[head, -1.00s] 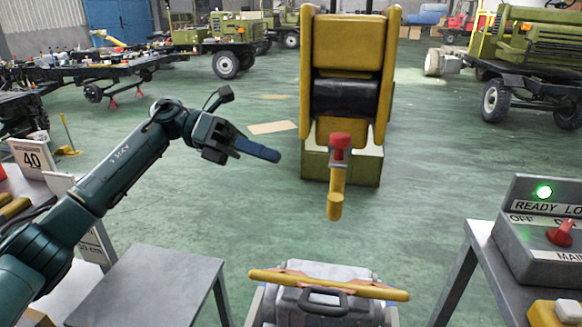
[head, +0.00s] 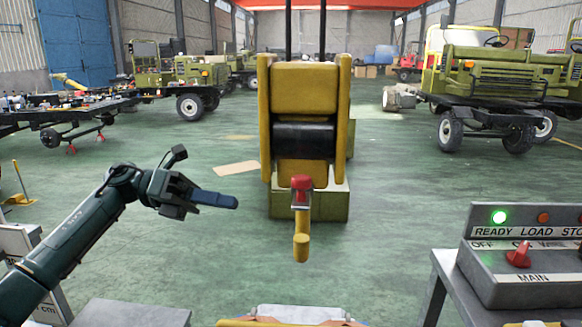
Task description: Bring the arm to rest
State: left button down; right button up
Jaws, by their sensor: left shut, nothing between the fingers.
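My left arm comes in from the left side of the head view, dark green and raised over the floor. My left gripper (head: 217,200) is shut, its blue fingers together and pointing right, with nothing between them. It is in the air, left of a yellow machine (head: 304,104) that has a red-topped yellow handle (head: 301,232) in front. The gripper looks apart from the handle and touches nothing that I can see. My right gripper is not in view.
A control box (head: 530,270) with a green light and red switch stands on a grey table at the right. A grey tabletop (head: 130,314) is at the lower left. Green vehicles (head: 480,85) stand farther back. The green floor (head: 400,200) between is clear.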

pick_arm(q)
jog(key=d+f+n+t+h+p, duration=0.2)
jog(key=d+f+n+t+h, duration=0.35)
jog(key=n, duration=0.35)
jog(key=s+f+n+t+y+p, duration=0.1)
jog(key=s+f+n+t+y, duration=0.3)
jog(key=f+n+t+y, duration=1.15)
jog(key=s+a+f+n+g+y+p, duration=0.1)
jog(key=s+a+f+n+g, duration=0.1)
jog(key=s+f+n+g, duration=0.2)
jog(key=s+a+f+n+g+y+p, duration=0.1)
jog(key=s+f+n+g, duration=0.3)
jog(key=s+f+n, duration=0.6)
jog(key=s+a+n+y, duration=0.1)
jog(key=s+n, duration=0.4)
jog(key=shift+a+y, duration=0.15)
jog(key=shift+y, duration=0.15)
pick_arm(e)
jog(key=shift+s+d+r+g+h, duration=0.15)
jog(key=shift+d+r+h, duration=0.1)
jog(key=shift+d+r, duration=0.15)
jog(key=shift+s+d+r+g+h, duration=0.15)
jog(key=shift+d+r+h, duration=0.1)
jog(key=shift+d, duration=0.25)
pick_arm(q)
jog(key=shift+n, duration=0.25)
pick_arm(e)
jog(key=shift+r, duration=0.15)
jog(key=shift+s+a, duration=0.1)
